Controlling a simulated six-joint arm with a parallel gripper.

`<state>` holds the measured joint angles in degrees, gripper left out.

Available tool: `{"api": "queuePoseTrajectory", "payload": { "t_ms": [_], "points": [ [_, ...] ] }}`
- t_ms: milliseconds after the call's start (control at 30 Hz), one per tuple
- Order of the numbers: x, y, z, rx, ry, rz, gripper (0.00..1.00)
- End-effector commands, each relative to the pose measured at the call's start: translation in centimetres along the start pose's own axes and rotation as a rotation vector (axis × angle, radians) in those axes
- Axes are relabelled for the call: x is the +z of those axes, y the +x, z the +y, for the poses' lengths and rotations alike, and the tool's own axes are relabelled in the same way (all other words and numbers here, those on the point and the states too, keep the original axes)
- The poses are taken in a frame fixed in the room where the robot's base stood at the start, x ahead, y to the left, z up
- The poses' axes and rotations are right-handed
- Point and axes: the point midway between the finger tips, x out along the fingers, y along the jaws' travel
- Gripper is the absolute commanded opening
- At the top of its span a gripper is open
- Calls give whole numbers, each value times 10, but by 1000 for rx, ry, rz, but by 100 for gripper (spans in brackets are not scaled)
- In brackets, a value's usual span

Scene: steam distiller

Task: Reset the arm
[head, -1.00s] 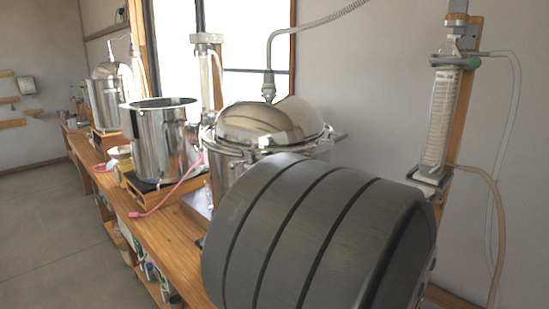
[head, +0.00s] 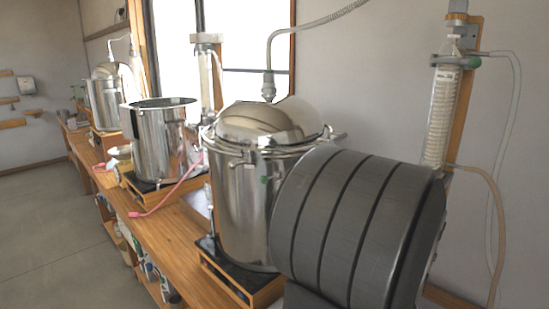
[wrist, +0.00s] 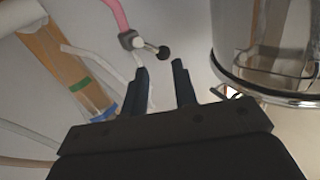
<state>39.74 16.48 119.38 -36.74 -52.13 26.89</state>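My gripper (wrist: 160,85) shows in the wrist view with its two dark fingers apart and nothing between them. Past the fingertips is a small metal valve with a dark round knob (wrist: 163,53) and a pink hose (wrist: 117,14); it looks apart from the fingers. In the head view my large grey arm link fills the lower right, and my gripper is not visible there. The domed steel distiller pot (head: 245,185) stands just left of my arm, partly hidden by it. A steel vessel also fills the upper right of the wrist view (wrist: 262,40).
An open steel pot (head: 160,140) and another domed distiller (head: 103,105) stand farther along the wooden bench (head: 185,228). A glass condenser column (head: 440,120) with hoses hangs on the right wall. The floor at left (head: 45,230) is clear.

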Motion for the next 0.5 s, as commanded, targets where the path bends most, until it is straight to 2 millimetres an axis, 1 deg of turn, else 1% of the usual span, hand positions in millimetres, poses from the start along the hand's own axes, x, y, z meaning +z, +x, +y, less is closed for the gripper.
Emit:
{"api": "queuePoseTrajectory", "payload": {
  "t_ms": [33,100,400,500],
  "points": [
    [-1,-12,1,3,0,1,26],
    [-1,-26,1,4,0,0,26],
    [-1,-86,1,4,-2,1,26],
    [-1,-103,1,3,-3,1,26]
  ]
}}
